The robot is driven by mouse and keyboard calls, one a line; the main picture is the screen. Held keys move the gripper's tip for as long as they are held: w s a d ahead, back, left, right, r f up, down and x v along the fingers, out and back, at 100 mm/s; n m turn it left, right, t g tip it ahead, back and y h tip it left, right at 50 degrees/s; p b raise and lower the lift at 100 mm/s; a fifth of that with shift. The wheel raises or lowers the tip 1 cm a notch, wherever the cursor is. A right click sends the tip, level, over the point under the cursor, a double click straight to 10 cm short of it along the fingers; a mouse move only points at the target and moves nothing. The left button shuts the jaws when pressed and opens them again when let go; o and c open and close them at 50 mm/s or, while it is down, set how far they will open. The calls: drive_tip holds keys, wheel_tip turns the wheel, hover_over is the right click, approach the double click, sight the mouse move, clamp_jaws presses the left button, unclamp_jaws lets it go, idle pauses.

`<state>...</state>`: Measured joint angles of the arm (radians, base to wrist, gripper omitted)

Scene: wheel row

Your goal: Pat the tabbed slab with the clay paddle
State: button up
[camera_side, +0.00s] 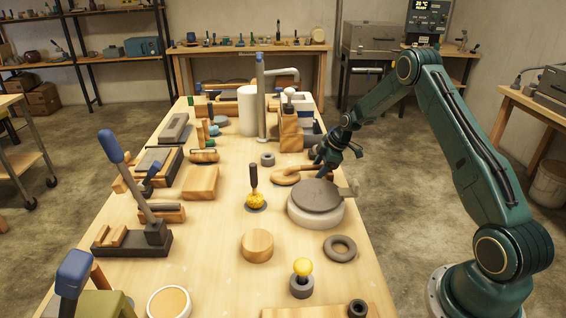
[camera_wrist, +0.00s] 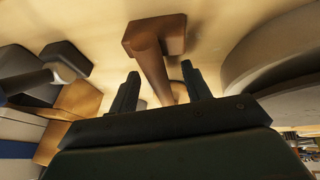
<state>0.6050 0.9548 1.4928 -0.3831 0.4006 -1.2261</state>
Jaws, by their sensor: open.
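The tabbed slab (camera_side: 316,194) is a flat grey disc with a tab sticking out on its right, lying on a pale round base. In the wrist view, part of a large round edge (camera_wrist: 275,62) shows at the right. A wooden tool, apparently the clay paddle (camera_side: 285,178), lies on the table behind the slab with its handle towards my gripper (camera_side: 328,158). In the wrist view, a brown handle with a blocky end (camera_wrist: 155,42) runs between the fingers of my gripper (camera_wrist: 160,85). The fingers are open and apart from it; contact cannot be told.
A grey ring (camera_side: 267,159) and wooden tool block (camera_side: 291,130) stand behind the paddle. A yellow-based tool (camera_side: 255,200) stands left of the slab, and a dark ring (camera_side: 340,248) lies in front. Bare tabletop shows between the slab and the wooden disc (camera_side: 257,245).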

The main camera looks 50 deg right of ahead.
clamp_jaws()
drive_tip(key=shift+r, duration=0.2)
drive_tip(key=shift+r, duration=3.35)
drive_tip(key=s+a+r, duration=0.3)
drive_tip(key=s+r, duration=0.3)
drive_tip(key=s+a+r, duration=0.3)
drive_tip(key=s+r, duration=0.3)
drive_tip(key=s, duration=0.1)
drive_tip(key=shift+s+a, duration=0.25)
drive_tip(key=shift+a, duration=0.05)
drive_tip(key=shift+w, duration=0.15)
